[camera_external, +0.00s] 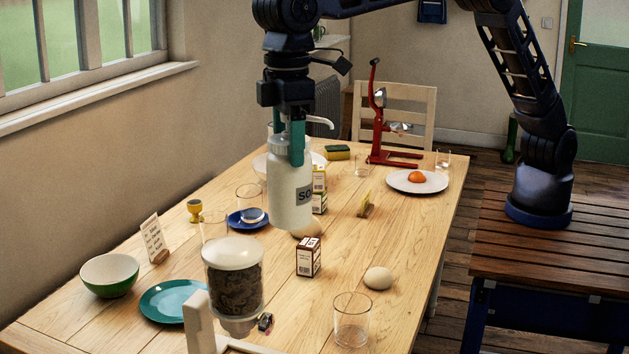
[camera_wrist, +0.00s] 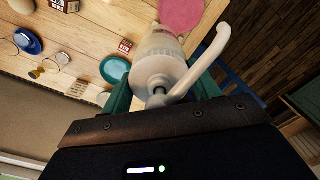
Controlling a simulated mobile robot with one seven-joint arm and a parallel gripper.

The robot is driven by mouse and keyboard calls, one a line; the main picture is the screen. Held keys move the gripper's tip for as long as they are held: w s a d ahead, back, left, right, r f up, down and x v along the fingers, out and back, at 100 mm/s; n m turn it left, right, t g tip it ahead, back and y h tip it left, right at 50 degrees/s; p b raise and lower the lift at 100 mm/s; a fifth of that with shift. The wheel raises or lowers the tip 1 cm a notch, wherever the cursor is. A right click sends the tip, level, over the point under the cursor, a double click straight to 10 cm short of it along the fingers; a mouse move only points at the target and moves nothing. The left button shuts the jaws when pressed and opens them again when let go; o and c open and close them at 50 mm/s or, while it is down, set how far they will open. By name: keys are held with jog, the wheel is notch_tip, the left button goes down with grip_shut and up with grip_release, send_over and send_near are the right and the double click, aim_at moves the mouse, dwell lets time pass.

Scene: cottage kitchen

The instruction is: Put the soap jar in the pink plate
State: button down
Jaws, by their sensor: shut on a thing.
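The soap jar (camera_external: 291,187) is a white pump bottle with a dark-lettered label. My gripper (camera_external: 291,143) is shut on its neck, just below the pump. The jar hangs upright above the middle of the table; the wrist view also shows the jar (camera_wrist: 160,55) between my gripper's green fingers (camera_wrist: 160,98). A flat pink thing, apparently the pink plate (camera_wrist: 182,14), is partly visible at the top of the wrist view, beyond the jar and apart from it.
A dispenser with dark contents (camera_external: 234,280) stands in front. Nearby are a teal plate (camera_external: 172,300), green bowl (camera_external: 109,275), small box (camera_external: 308,257), egg-like object (camera_external: 379,278) and clear glass (camera_external: 352,322).

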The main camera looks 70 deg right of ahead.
jog(key=s+a, duration=0.5)
jog(key=s, duration=0.3)
notch_tip(320, 180, down, 31)
jog(key=shift+w+a+n, duration=0.2)
jog(key=shift+w+n, duration=0.05)
jog(key=shift+n, duration=0.05)
jog(key=shift+f, duration=0.1)
dwell(0.3)
jog(key=shift+c, duration=1.9)
grip_release()
notch_tip(320, 180, up, 12)
